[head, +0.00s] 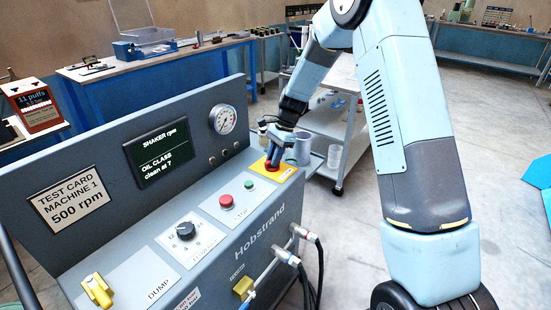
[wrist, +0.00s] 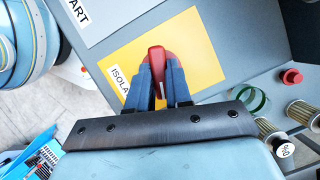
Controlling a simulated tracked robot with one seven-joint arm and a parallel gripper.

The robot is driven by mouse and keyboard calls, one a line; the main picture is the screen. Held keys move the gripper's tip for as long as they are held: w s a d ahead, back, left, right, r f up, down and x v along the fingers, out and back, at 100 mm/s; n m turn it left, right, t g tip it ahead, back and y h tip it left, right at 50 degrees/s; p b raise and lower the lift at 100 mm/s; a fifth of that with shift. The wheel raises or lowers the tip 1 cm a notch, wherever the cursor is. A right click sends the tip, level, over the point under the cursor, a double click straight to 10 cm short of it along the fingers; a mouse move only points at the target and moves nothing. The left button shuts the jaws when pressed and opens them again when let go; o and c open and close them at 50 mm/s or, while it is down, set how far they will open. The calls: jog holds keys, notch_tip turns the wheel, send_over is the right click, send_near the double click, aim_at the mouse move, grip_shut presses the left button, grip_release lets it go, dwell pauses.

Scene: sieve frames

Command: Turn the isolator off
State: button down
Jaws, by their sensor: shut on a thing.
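The isolator is a red rotary handle on a yellow plate (head: 286,175) at the right end of the grey machine panel. In the wrist view the red handle (wrist: 157,62) stands between my fingers over the yellow plate (wrist: 120,50), whose label is partly covered. My gripper (wrist: 160,75) is shut on the red handle, with a blue finger on each side of it. In the head view my gripper (head: 273,158) reaches down onto the handle from above and hides part of it. The handle's on and off marks cannot be read.
On the panel, left of the isolator, are a red and a green button (head: 226,201), a black dial (head: 185,231) and a yellow dump lever (head: 97,290). A gauge (head: 223,119) and dark screen (head: 159,152) are behind. Hoses (head: 318,262) hang in front. A trolley (head: 345,130) stands beyond.

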jog(key=shift+a+n+g+h, duration=0.15)
jog(key=shift+n+g+h, duration=0.35)
jog(key=shift+n, duration=1.2)
jog(key=c, duration=1)
grip_release()
jog(key=shift+c, duration=0.2)
jog(key=shift+r, duration=0.1)
jog(key=v, duration=1.3)
jog(key=shift+w+r, duration=0.15)
jog(key=shift+r, duration=0.05)
